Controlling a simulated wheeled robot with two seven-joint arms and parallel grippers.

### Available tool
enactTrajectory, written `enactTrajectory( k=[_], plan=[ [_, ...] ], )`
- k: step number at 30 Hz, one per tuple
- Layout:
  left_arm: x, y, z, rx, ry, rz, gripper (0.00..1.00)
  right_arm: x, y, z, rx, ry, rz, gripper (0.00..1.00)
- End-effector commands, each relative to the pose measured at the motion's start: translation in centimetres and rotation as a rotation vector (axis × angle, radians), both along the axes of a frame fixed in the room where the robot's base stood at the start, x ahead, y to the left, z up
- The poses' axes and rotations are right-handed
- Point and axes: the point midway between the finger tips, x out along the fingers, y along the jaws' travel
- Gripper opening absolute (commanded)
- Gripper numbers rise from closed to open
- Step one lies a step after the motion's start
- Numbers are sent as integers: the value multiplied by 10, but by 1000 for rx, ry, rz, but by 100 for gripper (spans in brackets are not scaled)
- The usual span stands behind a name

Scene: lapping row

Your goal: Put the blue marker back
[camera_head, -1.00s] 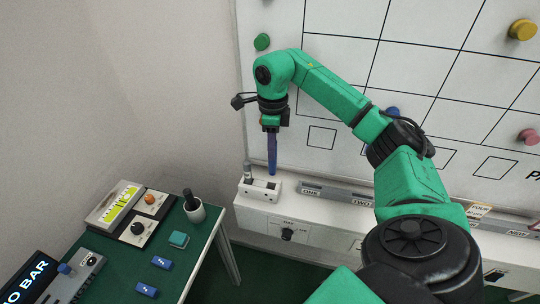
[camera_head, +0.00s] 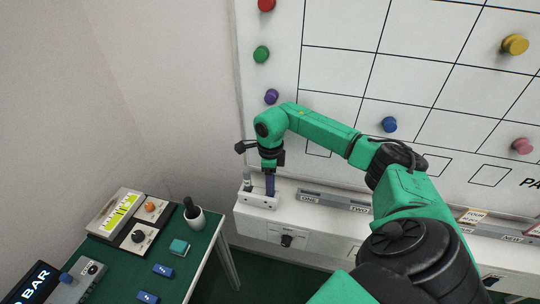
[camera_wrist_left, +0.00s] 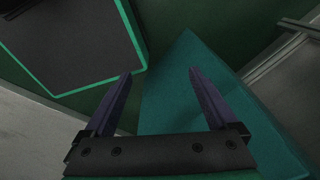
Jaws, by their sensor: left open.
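My right gripper (camera_head: 269,170) points down over the white holder block (camera_head: 257,201) at the left end of the board's ledge. It is shut on the blue marker (camera_head: 270,186), which is upright. The marker's lower end is at the holder's right part; whether it is seated in a slot is too small to tell. A grey upright piece (camera_head: 247,178) stands at the holder's left side. My left gripper (camera_wrist_left: 160,75) shows only in the left wrist view; it is open and empty, its two purple fingers apart.
The whiteboard (camera_head: 340,75) rises behind, with coloured magnets and a grid. Labelled strips lie along the ledge (camera_head: 318,241) right of the holder. A green table (camera_head: 195,262) at lower left bears a cup (camera_head: 194,217), boxes and small blocks.

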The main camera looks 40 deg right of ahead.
Motion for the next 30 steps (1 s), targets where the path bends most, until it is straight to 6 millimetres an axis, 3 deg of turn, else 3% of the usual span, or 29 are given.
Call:
enactTrajectory(
  k=[4,8,18,21,30],
  plan=[
    [-1,0,-1,0,2,0,92,0,0,3,0,-1,0,58],
    [-2,0,-8,1,4,0,92,1,0,18,-1,-5,1,58],
    [-3,1,-27,1,5,0,92,1,0,100,1,-6,0,58],
    [-3,1,-27,1,5,0,92,1,0,115,1,-4,0,58],
    [-3,1,-27,1,4,0,92,0,0,121,1,-1,0,58]
  ],
)
